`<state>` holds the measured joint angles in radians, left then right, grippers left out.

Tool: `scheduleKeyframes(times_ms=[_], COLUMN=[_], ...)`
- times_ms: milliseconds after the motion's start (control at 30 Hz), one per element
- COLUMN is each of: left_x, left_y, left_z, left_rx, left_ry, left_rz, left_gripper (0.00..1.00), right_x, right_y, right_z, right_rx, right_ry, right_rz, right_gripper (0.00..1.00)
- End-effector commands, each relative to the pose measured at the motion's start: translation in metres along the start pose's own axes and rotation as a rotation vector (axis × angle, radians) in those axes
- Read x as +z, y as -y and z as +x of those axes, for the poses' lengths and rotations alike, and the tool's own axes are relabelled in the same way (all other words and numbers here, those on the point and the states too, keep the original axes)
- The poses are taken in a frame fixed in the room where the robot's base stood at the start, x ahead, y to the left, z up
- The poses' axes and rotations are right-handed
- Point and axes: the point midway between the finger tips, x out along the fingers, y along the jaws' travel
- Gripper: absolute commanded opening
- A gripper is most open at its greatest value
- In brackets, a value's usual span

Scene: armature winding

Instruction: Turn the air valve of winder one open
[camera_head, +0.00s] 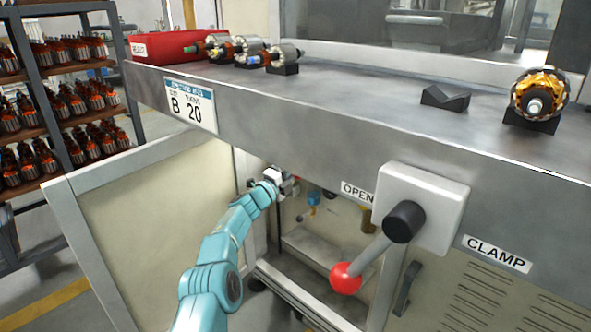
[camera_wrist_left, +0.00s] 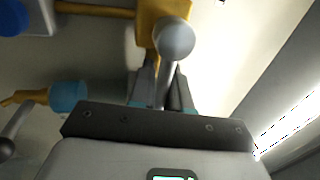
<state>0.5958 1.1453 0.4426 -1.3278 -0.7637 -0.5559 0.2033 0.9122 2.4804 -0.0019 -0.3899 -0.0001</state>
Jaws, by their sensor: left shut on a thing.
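My left gripper (camera_head: 284,180) reaches into the open cabinet under the workbench. In the left wrist view the fingers of my left gripper (camera_wrist_left: 160,80) are close together, shut on the air valve's handle, which ends in a grey ball knob (camera_wrist_left: 174,39). The knob shows at the fingertips. A yellow valve body (camera_wrist_left: 158,12) is just beyond it. The fingers hide the rest of the handle, so I cannot tell its angle. In the head view the gripper hides the valve. My right gripper is not in view.
A clamp lever with a red knob (camera_head: 346,278) hangs on the front at right. The open cabinet door (camera_head: 150,225) stands left of my arm. The bench front (camera_head: 300,120) is above it. A blue fitting (camera_wrist_left: 68,97) lies left of the fingers.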

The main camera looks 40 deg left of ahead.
Motion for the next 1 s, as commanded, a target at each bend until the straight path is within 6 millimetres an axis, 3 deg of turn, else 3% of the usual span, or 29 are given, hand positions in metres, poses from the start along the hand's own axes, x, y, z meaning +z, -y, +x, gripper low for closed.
scheduleKeyframes(times_ms=[267,300,367,767,1000], left_x=[0.000,0.000,0.000,0.000,0.000], left_y=[-0.001,-0.001,-0.001,0.000,0.001], left_z=[-0.001,-0.001,-0.001,-0.003,-0.021], left_rx=[0.003,0.003,0.003,0.002,0.003], left_ry=[0.002,0.002,0.002,0.000,-0.002], left_rz=[0.005,0.005,0.004,0.000,-0.001], left_gripper=[0.00,0.20,0.38,0.38,0.38], right_x=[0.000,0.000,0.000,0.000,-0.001], right_y=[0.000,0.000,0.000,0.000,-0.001], right_z=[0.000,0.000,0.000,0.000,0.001], right_rx=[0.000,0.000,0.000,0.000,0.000], right_ry=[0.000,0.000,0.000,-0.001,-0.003], right_rz=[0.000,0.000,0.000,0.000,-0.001], right_gripper=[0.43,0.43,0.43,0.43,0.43])
